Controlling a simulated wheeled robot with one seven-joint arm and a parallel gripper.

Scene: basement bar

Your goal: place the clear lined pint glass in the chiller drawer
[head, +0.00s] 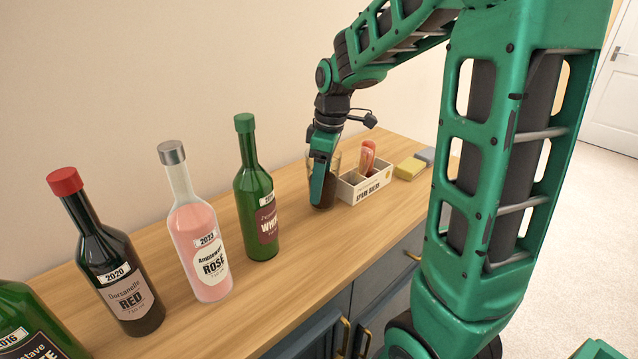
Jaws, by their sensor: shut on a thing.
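My gripper (323,168) points down at the far part of the wooden counter, with a green finger in front of a glass. It is shut on the glass (332,187), which is see-through at the top and looks brownish lower down. The finger hides much of the glass, so I cannot make out any lines on it. The glass appears upright at counter level; I cannot tell whether its base touches the wood. Blue-grey cabinet fronts (378,292) with brass handles are under the counter. I cannot tell whether one is the chiller drawer; none looks open.
A labelled box (362,190) with reddish things stands just right of the glass. A yellow block (410,168) and a grey one lie beyond it. Green (258,195), rosé (201,240) and red-capped (115,270) bottles stand left, with another at the corner. My arm hides the right side.

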